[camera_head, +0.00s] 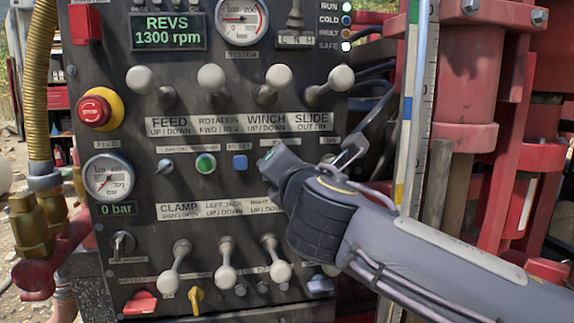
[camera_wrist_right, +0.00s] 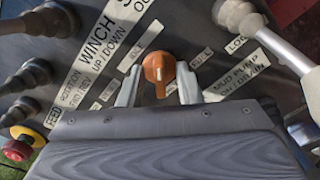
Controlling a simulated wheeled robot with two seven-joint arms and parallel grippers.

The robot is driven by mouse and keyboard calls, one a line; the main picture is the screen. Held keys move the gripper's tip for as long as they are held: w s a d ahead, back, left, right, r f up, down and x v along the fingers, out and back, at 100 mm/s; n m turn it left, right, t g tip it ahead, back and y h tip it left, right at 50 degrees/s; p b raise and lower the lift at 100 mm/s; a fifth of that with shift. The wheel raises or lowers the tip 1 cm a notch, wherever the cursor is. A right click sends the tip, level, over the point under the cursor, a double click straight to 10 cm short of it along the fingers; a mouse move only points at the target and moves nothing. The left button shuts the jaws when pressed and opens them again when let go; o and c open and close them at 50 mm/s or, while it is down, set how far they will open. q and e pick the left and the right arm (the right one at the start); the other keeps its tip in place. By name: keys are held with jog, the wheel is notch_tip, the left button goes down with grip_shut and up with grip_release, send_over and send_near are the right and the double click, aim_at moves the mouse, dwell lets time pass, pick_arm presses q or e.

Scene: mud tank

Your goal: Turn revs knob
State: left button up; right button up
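An orange round knob with a white pointer line (camera_wrist_right: 159,70) sits on the dark panel in the right wrist view. My right gripper (camera_wrist_right: 158,84) has one pale finger on each side of it, with a narrow gap showing on both sides, so it is open around the knob. In the head view my right gripper (camera_head: 337,158) is at the panel's right part, below the SLIDE label, and the knob is hidden there. The REVS display (camera_head: 168,32) reads 1300 rpm. My left gripper is not in view.
The control panel (camera_head: 140,220) carries a row of levers (camera_head: 210,80) above and more levers (camera_head: 226,262) below. A red emergency button (camera_head: 94,110) is at its left. Red machinery (camera_head: 465,90) stands to the right. A pale lever (camera_wrist_right: 240,18) is close beyond the knob.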

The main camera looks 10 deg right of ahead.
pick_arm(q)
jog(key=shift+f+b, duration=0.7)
pick_arm(e)
jog(key=s, duration=0.7)
jog(key=shift+s, duration=0.4)
